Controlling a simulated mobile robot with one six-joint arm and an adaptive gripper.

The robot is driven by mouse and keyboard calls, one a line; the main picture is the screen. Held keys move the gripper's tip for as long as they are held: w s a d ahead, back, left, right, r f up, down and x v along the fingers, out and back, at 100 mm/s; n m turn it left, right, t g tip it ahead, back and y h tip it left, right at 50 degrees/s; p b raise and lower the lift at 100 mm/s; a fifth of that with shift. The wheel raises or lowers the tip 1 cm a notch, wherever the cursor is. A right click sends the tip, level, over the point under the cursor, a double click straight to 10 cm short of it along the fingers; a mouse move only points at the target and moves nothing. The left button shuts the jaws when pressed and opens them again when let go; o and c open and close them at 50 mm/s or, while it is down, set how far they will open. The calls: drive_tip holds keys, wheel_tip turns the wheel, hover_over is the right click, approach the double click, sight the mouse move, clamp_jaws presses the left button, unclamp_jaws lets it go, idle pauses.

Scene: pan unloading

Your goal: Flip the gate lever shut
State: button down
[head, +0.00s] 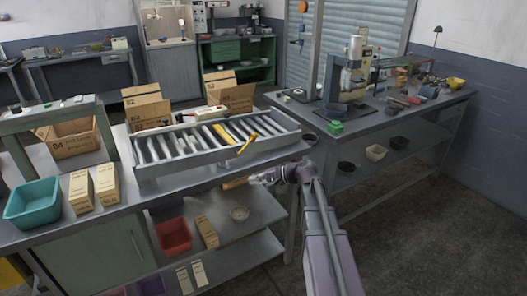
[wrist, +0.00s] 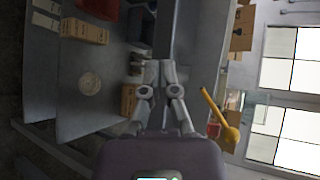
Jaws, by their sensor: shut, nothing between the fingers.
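The yellow gate lever (head: 247,144) is at the front side of the roller conveyor (head: 180,164), toward its right end. It leans at a slant. In the wrist view the lever (wrist: 212,108) is right of my fingers, with a round yellow end (wrist: 231,134), and stands apart from them. My gripper (head: 257,180) is in front of the bench edge, lower in the picture than the lever. Its fingers (wrist: 161,68) are shut and empty. A yellow bar (head: 221,133) lies among the grey rollers.
Cardboard boxes (head: 146,107) stand behind the conveyor. A teal bin (head: 33,204) and tan cartons (head: 81,191) are on the bench at left. A red bin (head: 174,236) is on the shelf below. A second bench (head: 370,121) stands at right; floor between is clear.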

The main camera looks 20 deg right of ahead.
drive_tip(key=w+d+m+t+y+b, duration=0.1)
drive_tip(key=w+d+m+t+b, duration=0.3)
drive_tip(key=d+b, duration=0.2)
drive_tip(key=w+d+m+t+y+b, duration=0.2)
drive_tip(key=w+d+m+t+b, duration=0.2)
drive_tip(key=d, duration=0.7)
drive_tip(key=t+b, duration=0.1)
drive_tip(key=b, duration=0.1)
drive_tip(key=shift+w+f+t+b, duration=0.25)
drive_tip(key=shift+w+t+b, duration=0.05)
drive_tip(key=shift+w+b, duration=0.05)
drive_tip(key=shift+w+a, duration=0.1)
drive_tip(key=p+x, duration=0.4)
drive_tip(key=x, duration=0.6)
drive_tip(key=shift+w+a+r, duration=0.1)
drive_tip(key=shift+r, duration=0.15)
drive_tip(key=shift+s+a+r+p, duration=0.25)
drive_tip(key=shift+a+r+p, duration=0.35)
drive_tip(key=shift+a, duration=0.15)
drive_tip(key=shift+a+r+p, duration=0.4)
drive_tip(key=shift+a+r, duration=0.05)
drive_tip(key=shift+a, duration=0.3)
drive_tip(key=shift+r, duration=0.1)
